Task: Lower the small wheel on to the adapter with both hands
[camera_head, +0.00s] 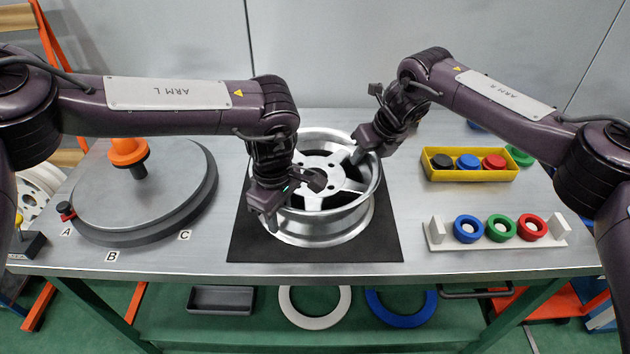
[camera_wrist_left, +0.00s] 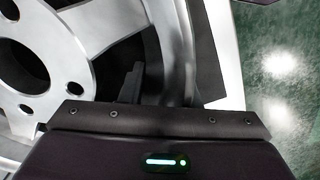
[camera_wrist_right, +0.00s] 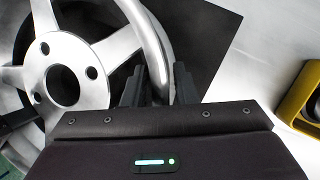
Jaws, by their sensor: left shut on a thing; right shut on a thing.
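The small wheel (camera_head: 325,228) is silver and spoked, with its hub facing up. It is over the black mat; I cannot tell whether it touches it. My left gripper (camera_head: 270,212) is shut on the rim at the front left; the rim also shows in the left wrist view (camera_wrist_left: 172,45). My right gripper (camera_head: 362,150) is shut on the rim at the back right; in the right wrist view the rim (camera_wrist_right: 150,40) passes between its fingers. An orange piece (camera_head: 127,152) on a dark post stands on the round grey turntable at left; it may be the adapter.
The black mat (camera_head: 245,240) lies mid-table. The turntable (camera_head: 105,205) has a red-tipped part (camera_head: 66,210) at its edge and labels A, B, C nearby. A yellow bin (camera_head: 470,176) and a white rack (camera_head: 497,240) with coloured rings stand at right.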

